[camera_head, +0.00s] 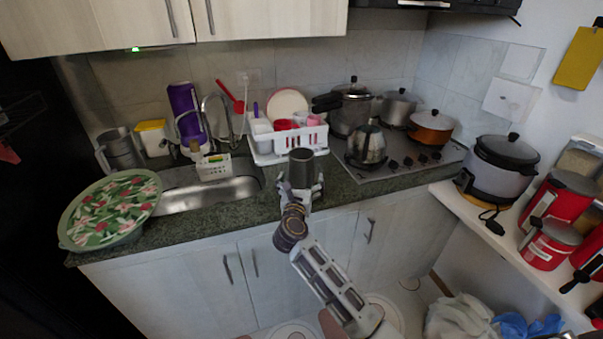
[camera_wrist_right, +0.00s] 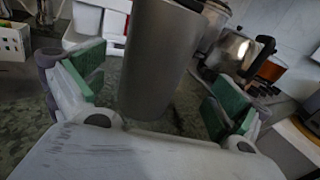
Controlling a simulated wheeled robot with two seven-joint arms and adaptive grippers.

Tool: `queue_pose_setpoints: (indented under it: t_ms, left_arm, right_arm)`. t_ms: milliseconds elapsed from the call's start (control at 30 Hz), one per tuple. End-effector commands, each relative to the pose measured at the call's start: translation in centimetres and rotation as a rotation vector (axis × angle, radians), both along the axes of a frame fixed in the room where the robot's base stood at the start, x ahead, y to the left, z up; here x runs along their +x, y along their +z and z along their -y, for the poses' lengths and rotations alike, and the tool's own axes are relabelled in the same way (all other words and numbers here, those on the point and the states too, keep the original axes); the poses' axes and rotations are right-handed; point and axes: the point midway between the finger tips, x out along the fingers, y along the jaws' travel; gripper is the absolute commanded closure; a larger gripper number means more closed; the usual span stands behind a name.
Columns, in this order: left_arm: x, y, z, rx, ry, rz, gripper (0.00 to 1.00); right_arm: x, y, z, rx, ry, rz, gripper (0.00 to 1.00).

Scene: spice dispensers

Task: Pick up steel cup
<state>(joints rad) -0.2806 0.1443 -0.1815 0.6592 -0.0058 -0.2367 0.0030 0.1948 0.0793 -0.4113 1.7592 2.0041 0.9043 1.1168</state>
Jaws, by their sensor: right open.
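The steel cup (camera_head: 301,168) is a dark grey cylinder near the front edge of the green counter (camera_head: 235,217), in front of the white dish rack. My right gripper (camera_head: 301,188) is at the cup, with one finger on each side. In the right wrist view the cup (camera_wrist_right: 160,58) stands between the open green-padded fingers (camera_wrist_right: 150,95). Gaps show between the cup and both pads. The cup's top is cut off in the wrist view, and its lower part is hidden by the gripper in the head view. My left gripper is not in view.
The white dish rack (camera_head: 262,152) stands behind the cup. A steel kettle (camera_head: 366,147) on the stove is to the right. The sink (camera_head: 207,196) and a green patterned tray (camera_head: 110,207) are to the left. Bare counter lies around the cup.

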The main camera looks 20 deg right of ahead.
Motion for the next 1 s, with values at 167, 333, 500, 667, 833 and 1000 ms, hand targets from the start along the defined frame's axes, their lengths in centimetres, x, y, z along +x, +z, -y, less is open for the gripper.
queue_pose_setpoints:
  t_ms: [167,333,500,667,833,1000]
  left_arm:
    - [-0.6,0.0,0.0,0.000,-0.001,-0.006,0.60]
    - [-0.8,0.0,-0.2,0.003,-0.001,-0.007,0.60]
    - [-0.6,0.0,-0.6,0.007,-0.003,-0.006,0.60]
    - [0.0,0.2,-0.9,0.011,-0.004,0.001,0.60]
    - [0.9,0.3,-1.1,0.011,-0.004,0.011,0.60]
    - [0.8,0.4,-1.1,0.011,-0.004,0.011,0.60]
  right_arm:
    - [0.7,0.0,0.4,0.000,-0.001,0.000,0.01]
    - [0.7,0.0,0.4,0.000,-0.001,0.000,0.01]
    - [0.7,0.0,0.4,0.000,-0.001,0.000,0.01]
    - [1.1,0.1,0.4,0.000,-0.001,0.001,0.01]
    - [2.1,0.2,0.6,0.000,-0.001,0.001,0.01]
    - [3.3,0.3,0.9,-0.002,-0.001,0.001,0.01]
